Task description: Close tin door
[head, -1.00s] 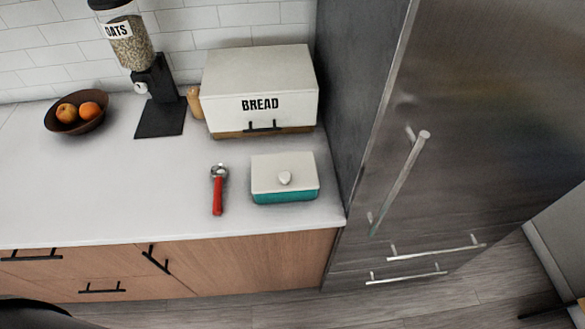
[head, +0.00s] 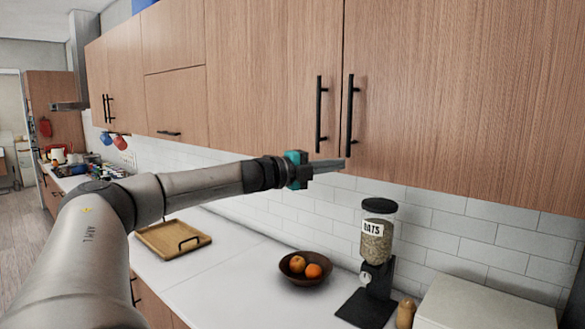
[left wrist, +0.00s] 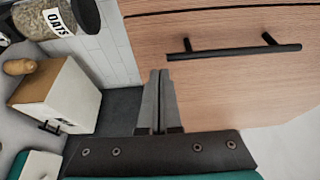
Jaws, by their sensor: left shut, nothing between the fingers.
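A white bread tin (head: 485,300) stands on the counter at the bottom right of the head view, where only its top shows. It also shows at the left of the left wrist view (left wrist: 75,95), with a brown part and a dark handle. I cannot tell from these views whether its door is open. My left gripper (head: 340,164) is shut and empty, raised near the lower edge of the upper cabinet (head: 450,100) and well above the counter. Its closed fingers (left wrist: 158,90) show in the left wrist view, beside the cabinet door's handle (left wrist: 235,48). My right gripper is out of view.
The oats dispenser (head: 374,250) stands left of the tin, with a small wooden object (head: 405,313) between. A fruit bowl (head: 306,268) and a wooden board (head: 173,240) are farther left. Black cabinet handles (head: 350,115) stick out near my gripper. Counter between bowl and board is clear.

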